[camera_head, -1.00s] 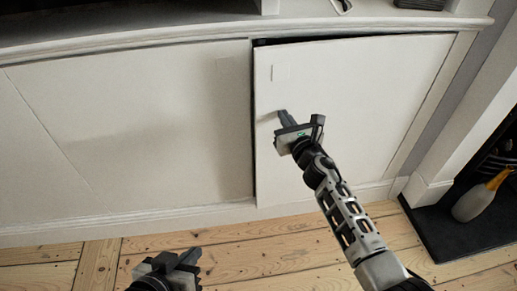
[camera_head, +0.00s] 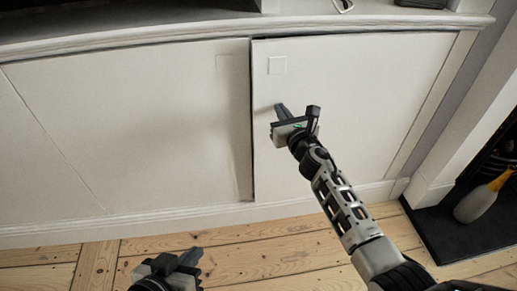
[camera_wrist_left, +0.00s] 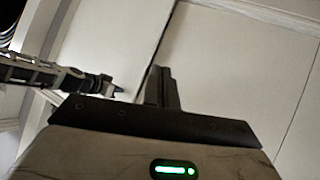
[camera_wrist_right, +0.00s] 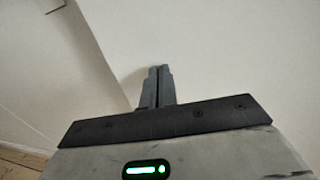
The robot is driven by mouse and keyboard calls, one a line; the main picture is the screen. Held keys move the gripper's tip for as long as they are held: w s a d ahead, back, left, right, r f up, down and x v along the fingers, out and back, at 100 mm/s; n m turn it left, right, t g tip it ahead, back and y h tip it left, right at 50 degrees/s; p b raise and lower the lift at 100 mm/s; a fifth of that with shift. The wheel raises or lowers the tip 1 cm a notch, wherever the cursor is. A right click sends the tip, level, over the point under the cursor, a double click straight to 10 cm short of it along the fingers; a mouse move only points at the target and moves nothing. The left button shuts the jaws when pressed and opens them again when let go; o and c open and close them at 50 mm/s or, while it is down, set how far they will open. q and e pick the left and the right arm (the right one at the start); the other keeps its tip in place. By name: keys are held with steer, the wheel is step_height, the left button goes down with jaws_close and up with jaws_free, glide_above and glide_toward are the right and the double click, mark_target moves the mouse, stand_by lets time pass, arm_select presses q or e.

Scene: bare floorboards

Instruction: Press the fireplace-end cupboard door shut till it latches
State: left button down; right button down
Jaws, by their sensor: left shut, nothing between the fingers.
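The fireplace-end cupboard door (camera_head: 370,105) is the white right-hand panel, beside the fireplace. It looks nearly flush with its frame; a thin dark line shows along its left edge, and I cannot tell whether it is latched. A small square outline (camera_head: 277,65) marks its upper left. My right gripper (camera_head: 280,108) is shut, its tips at the door's left part, seemingly touching it. The shut fingers also show in the right wrist view (camera_wrist_right: 160,75). My left gripper (camera_head: 192,257) is shut and empty, low over the floor, apart from the cupboard; its fingers show in the left wrist view (camera_wrist_left: 163,75).
The left cupboard panel (camera_head: 120,120) adjoins the door. A ledge (camera_head: 150,42) overhangs both. The fireplace has a white surround (camera_head: 440,165), a dark hearth (camera_head: 460,235) and a yellow-necked bottle (camera_head: 475,203). Bare floorboards (camera_head: 240,262) lie in front.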

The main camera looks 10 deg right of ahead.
arm_select(q)
steer(key=shift+d+r+b, duration=0.1)
steer(key=shift+r+b, duration=0.2)
arm_select(e)
steer(key=shift+w+a, duration=0.15)
steer(key=shift+w, duration=0.4)
arm_select(q)
steer(key=shift+w+t, duration=0.1)
steer(key=shift+t, duration=0.2)
arm_select(e)
steer(key=shift+w+a, duration=0.1)
steer(key=shift+w, duration=0.3)
arm_select(q)
steer(key=shift+r+b, duration=0.1)
steer(key=shift+b, duration=0.2)
arm_select(e)
steer(key=shift+w, duration=0.1)
arm_select(q)
steer(key=shift+w+d+r+h, duration=0.1)
steer(key=shift+w+r+h, duration=0.05)
steer(key=shift+r+h, duration=0.15)
arm_select(e)
steer(key=shift+w+a, duration=0.15)
steer(key=shift+w, duration=0.25)
arm_select(q)
steer(key=shift+t+b, duration=0.3)
arm_select(e)
steer(key=shift+w, duration=0.1)
